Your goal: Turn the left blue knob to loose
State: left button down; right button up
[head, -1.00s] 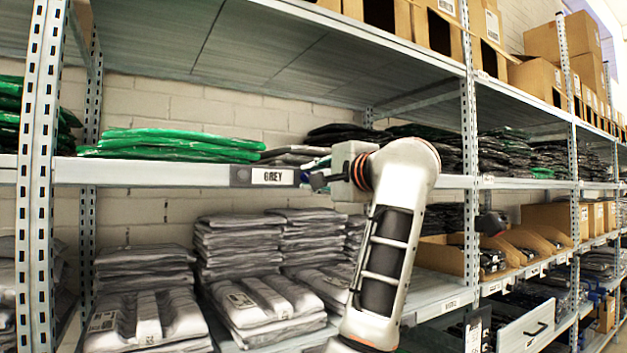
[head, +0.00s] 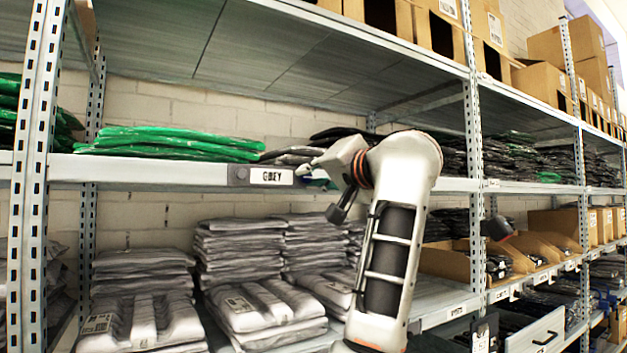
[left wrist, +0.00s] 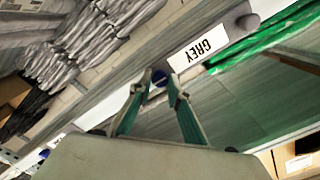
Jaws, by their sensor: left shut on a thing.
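The left blue knob (left wrist: 158,79) sits on the shelf's front edge beside the GREY label. It shows between the teal fingertips of my left gripper (left wrist: 160,84) in the left wrist view. My left gripper (head: 310,175) is at the shelf edge just right of the GREY label (head: 271,177) in the head view, its fingers shut on the knob. The fingers and wrist hide the knob in the head view. Another blue knob (left wrist: 44,153) shows farther along the edge in the left wrist view. My right gripper is not in view.
A grey round knob (head: 241,174) is on the edge left of the label. Green bagged garments (head: 175,142) lie on the shelf (head: 130,171) above the edge. Stacks of grey bagged garments (head: 240,250) fill the shelf below. A perforated upright (head: 472,140) stands to the right.

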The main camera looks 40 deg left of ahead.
pick_arm(q)
jog(key=shift+n, duration=0.3)
dwell(0.4)
jog(key=c, duration=1.9)
grip_release()
notch_tip(320, 180, up, 10)
